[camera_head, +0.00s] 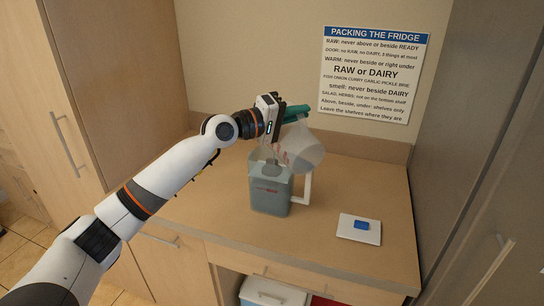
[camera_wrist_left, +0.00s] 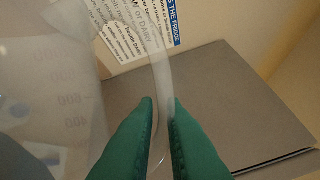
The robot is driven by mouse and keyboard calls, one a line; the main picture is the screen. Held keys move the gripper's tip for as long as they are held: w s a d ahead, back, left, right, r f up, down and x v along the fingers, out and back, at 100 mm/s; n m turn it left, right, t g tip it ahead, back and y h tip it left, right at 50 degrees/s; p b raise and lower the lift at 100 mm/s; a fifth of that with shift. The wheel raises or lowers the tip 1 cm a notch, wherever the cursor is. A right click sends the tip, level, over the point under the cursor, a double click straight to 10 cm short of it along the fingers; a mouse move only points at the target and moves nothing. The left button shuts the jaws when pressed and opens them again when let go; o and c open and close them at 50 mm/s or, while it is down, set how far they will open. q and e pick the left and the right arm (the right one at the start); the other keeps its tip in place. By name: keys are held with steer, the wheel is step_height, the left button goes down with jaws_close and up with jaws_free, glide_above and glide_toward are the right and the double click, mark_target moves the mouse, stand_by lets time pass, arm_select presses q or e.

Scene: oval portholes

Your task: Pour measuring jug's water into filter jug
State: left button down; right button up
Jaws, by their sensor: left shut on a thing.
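The measuring jug (camera_head: 308,150) is clear, with reddish marks, and is strongly tilted above the filter jug. Its body and pale scale numbers fill the left of the left wrist view (camera_wrist_left: 60,75). My left gripper (camera_head: 295,114) has green fingers shut on the measuring jug's handle; the fingers also show in the wrist view (camera_wrist_left: 162,105). The filter jug (camera_head: 268,194) stands upright on the counter, blue-grey with a white handle on its right. The tilted jug's lower side overlaps the filter jug's top. I cannot make out a water stream. My right gripper is out of view.
A white board (camera_head: 360,236) with a blue block (camera_head: 376,225) lies on the wooden counter (camera_head: 200,222) at right. A sign (camera_head: 372,75) hangs on the back wall. Tall cabinets flank the counter.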

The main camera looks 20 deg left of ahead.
arm_select(q)
steer(key=shift+w+a+r, duration=0.15)
steer(key=shift+a, duration=0.05)
stand_by(0.3)
steer(key=shift+w+a+r+n, duration=0.3)
steer(key=shift+w+a+n, duration=0.05)
steer(key=shift+n, duration=0.15)
stand_by(0.7)
